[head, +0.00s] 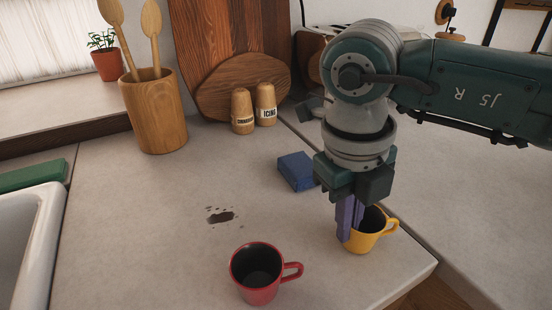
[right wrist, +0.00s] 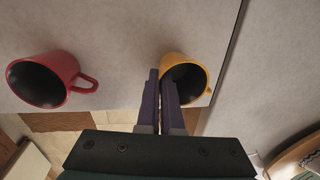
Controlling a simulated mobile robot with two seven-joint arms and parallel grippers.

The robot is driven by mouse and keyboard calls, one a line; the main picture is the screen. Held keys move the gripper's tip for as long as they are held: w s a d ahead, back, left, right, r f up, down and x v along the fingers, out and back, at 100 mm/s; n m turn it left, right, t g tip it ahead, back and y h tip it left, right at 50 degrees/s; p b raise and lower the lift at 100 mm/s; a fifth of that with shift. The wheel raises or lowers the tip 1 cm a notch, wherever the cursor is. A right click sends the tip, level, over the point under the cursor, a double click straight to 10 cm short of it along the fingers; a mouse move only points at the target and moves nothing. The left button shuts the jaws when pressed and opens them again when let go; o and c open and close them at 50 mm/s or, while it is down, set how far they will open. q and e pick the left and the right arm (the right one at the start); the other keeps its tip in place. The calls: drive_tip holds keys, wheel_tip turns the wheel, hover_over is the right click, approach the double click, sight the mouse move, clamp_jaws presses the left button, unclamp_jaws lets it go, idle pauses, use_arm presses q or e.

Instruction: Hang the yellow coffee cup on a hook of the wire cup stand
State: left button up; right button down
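The yellow coffee cup (head: 366,240) stands upright on the counter near its front right edge, its handle to the right. It also shows in the right wrist view (right wrist: 197,75). My right gripper (head: 348,235) points down at the cup's left side. In the right wrist view its purple fingers (right wrist: 160,78) are close together with the cup's near wall between them, one finger inside the rim and one outside. They look shut on that wall. The wire cup stand is not seen in either view. My left gripper is not in view.
A red mug (head: 257,283) stands left of the yellow cup. A blue block (head: 296,171), two shakers (head: 254,108) and a wooden utensil holder (head: 154,112) stand further back. A dark spill (head: 220,216) marks the counter. A white sink (head: 28,240) is at the left.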

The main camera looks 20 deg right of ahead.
drive_tip(key=c, duration=1.1)
unclamp_jaws()
